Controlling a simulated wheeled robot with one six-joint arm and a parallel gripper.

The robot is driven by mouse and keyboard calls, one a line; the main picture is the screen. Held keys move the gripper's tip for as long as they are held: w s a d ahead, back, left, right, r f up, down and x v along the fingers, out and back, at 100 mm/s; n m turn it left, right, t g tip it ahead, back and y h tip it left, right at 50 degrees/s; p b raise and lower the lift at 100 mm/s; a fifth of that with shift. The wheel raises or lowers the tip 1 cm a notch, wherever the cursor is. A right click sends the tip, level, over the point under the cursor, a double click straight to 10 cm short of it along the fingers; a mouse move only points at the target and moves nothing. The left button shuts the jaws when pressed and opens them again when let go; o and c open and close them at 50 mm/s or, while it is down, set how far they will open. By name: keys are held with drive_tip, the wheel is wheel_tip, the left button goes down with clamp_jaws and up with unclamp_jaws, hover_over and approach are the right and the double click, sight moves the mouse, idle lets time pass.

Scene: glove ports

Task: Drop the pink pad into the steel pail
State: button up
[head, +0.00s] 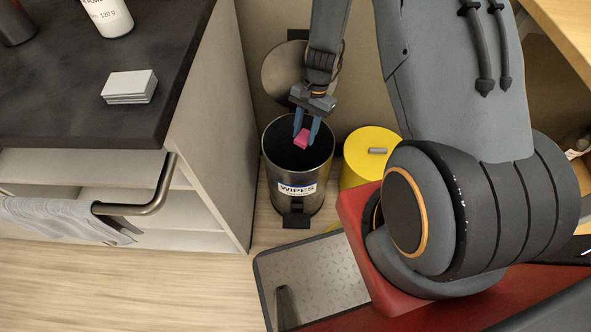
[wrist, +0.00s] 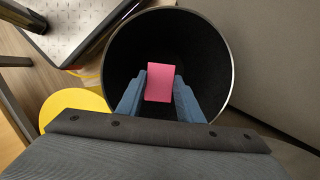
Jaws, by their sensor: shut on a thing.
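The pink pad (head: 302,139) is between the blue fingertips of my gripper (head: 306,134), which is shut on it. In the wrist view the pink pad (wrist: 160,82) shows between both fingers of my gripper (wrist: 160,88). The steel pail (head: 283,185) stands on the floor with a label reading WIPES, its round lid raised behind it. The pad and fingertips appear over the pail's open mouth; I cannot tell exactly how far they are above or below the rim. In the wrist view the pail's rim (wrist: 232,62) surrounds the pad, over a dark inside.
A yellow bin (head: 366,152) stands right beside the pail. A pale cabinet with a dark counter (head: 60,110) is on the left, with a stack of white cards (head: 129,86), a white bottle (head: 108,15) and a towel (head: 70,219) on the rail. Wooden floor (head: 130,285) is clear in front.

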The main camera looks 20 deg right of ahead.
drive_tip(key=shift+f, duration=0.35)
drive_tip(key=o, duration=1.1)
drive_tip(key=shift+c, duration=0.2)
drive_tip(key=shift+v, duration=3.9)
drive_tip(key=s+r+n+h+p, duration=0.1)
drive_tip(key=s+r+n+p, duration=0.2)
drive_tip(key=s+r, duration=0.3)
drive_tip(key=s+a+r+n+t+p, duration=0.1)
drive_tip(key=s+r+n+p, duration=0.2)
drive_tip(key=r, duration=1.3)
drive_tip(key=s+a+r+n+t+h+p, duration=0.1)
drive_tip(key=s+r+n+p, duration=0.3)
drive_tip(key=s+r, duration=0.6)
drive_tip(key=shift+r+h+p, duration=0.3)
drive_tip(key=shift+r+p, duration=0.15)
drive_tip(key=shift+r, duration=0.5)
